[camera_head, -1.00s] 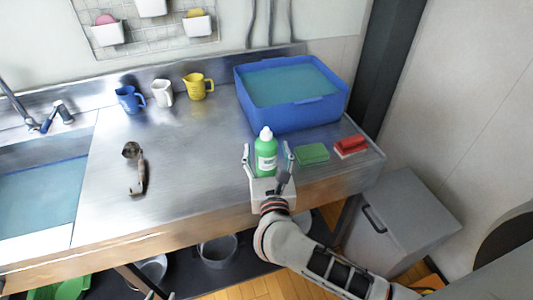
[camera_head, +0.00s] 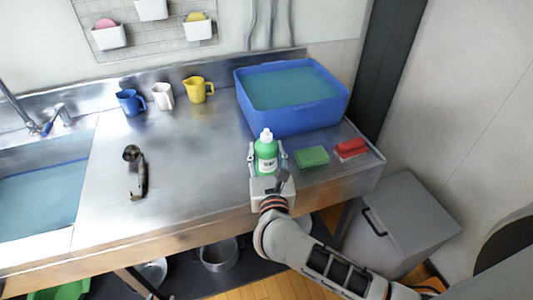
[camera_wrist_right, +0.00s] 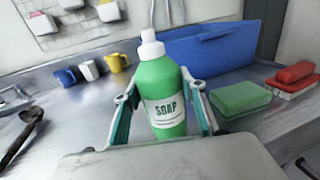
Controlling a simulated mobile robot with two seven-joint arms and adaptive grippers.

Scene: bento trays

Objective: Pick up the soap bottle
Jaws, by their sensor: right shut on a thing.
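The soap bottle (camera_head: 266,150) is green with a white cap and a white label. It stands upright on the steel counter, in front of the blue tub. My right gripper (camera_head: 265,160) has its fingers on both sides of the bottle and is shut on it. In the right wrist view the bottle (camera_wrist_right: 164,92) sits between the two fingers (camera_wrist_right: 163,112), with its "SOAP" label facing the camera. My left gripper is not in view.
A blue tub (camera_head: 290,122) of water stands behind the bottle. A green sponge (camera_head: 312,157) and a red brush-like block (camera_head: 350,149) lie to the right. Blue (camera_head: 130,102), white (camera_head: 163,96) and yellow (camera_head: 198,89) cups stand at the back. A dark utensil (camera_head: 136,172) lies left; the counter between is clear.

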